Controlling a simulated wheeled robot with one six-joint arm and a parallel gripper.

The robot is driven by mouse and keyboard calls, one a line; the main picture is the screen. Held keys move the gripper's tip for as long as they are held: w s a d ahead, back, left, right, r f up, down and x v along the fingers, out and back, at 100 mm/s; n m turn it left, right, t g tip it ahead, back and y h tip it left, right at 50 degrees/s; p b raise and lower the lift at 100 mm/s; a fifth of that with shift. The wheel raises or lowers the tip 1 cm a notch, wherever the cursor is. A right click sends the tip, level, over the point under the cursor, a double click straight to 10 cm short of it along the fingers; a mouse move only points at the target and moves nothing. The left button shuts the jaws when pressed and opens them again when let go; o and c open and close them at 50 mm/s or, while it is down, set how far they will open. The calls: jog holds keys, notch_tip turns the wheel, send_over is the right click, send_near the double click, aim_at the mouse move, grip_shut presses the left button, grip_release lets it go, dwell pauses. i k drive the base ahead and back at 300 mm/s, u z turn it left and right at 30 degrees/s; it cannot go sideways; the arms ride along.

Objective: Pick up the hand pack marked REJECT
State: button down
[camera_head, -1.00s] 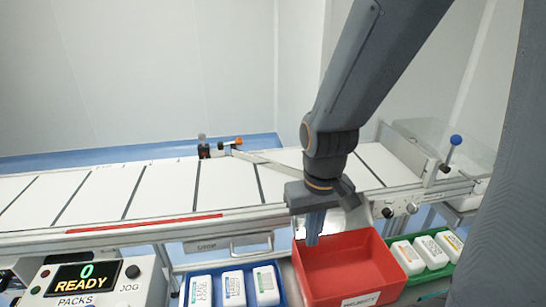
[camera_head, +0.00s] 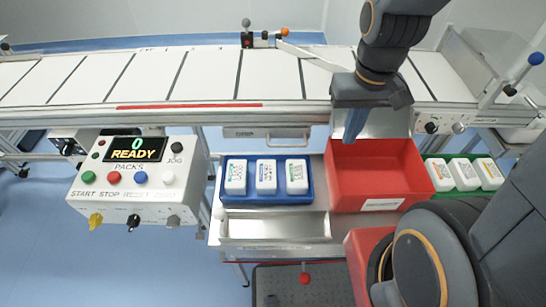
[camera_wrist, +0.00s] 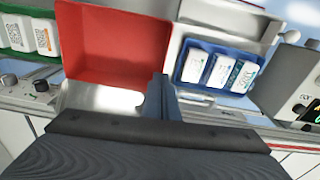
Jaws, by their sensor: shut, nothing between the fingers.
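Three white packs with printed labels stand in a blue tray (camera_head: 223,198), the middle one (camera_head: 266,177) among them. Three more white packs stand in a green tray (camera_head: 424,160) at the right, one (camera_head: 465,174) in its middle. The print on the packs is too small to read. A red bin (camera_head: 380,170) between the trays has a white label that read REJECT in the earlier head view. My gripper (camera_head: 351,138) is shut and empty, pointing down at the bin's back left corner. In the wrist view its fingers (camera_wrist: 158,88) show near the red bin (camera_wrist: 115,45).
A control box (camera_head: 135,180) reading READY stands at the left. The white conveyor (camera_head: 210,75) runs behind the trays. An empty metal tray (camera_head: 275,226) lies in front of the blue tray. A red knob (camera_head: 305,279) is below it.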

aim_at(266, 169)
jog(key=k, duration=0.5)
jog(key=z, duration=2.5)
jog(key=k, duration=1.2)
jog(key=u, duration=2.05)
jog(key=i, duration=0.5)
